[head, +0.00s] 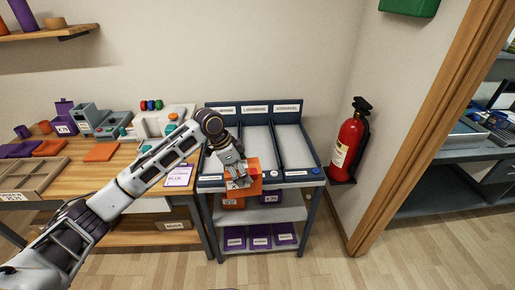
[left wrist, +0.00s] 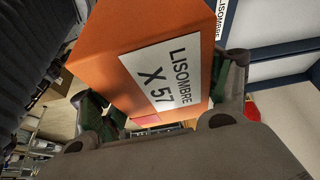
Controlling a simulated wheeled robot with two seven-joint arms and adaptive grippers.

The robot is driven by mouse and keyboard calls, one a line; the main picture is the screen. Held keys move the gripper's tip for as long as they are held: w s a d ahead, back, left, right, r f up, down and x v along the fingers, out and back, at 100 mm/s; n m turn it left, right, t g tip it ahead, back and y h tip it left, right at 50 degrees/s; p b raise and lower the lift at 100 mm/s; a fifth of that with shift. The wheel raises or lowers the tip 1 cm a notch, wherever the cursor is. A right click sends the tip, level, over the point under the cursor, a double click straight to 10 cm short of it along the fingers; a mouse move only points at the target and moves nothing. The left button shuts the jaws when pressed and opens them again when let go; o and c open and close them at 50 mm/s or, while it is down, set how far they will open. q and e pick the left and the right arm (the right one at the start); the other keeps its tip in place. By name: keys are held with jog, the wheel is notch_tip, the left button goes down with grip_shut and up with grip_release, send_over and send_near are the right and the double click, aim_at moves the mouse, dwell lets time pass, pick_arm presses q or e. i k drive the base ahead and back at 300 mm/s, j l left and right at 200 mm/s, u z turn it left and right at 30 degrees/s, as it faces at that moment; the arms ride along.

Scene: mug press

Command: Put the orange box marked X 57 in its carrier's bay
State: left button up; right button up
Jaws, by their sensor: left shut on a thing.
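The orange box (head: 254,184) is held in my left gripper (head: 238,181). In the left wrist view the box (left wrist: 110,38) carries a white label (left wrist: 163,75) reading LISOMBRE X 57, and the fingers grip it from both sides. The box is over the front edge of the blue-grey rack, in front of the middle bay (head: 258,145); its height above the rack is hard to tell. The left bay (head: 214,164) and right bay (head: 295,145) look empty. A sign beginning LISOMBR (left wrist: 220,18) shows in the left wrist view. My right gripper is out of view.
Lower shelves hold an orange box (head: 232,203) and several purple boxes (head: 259,243). A wooden workbench (head: 85,173) with coloured items stands left. A red fire extinguisher (head: 350,142) hangs to the right of the rack. The floor in front is clear.

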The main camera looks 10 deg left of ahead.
aim_at(258, 147)
jog(key=i, duration=1)
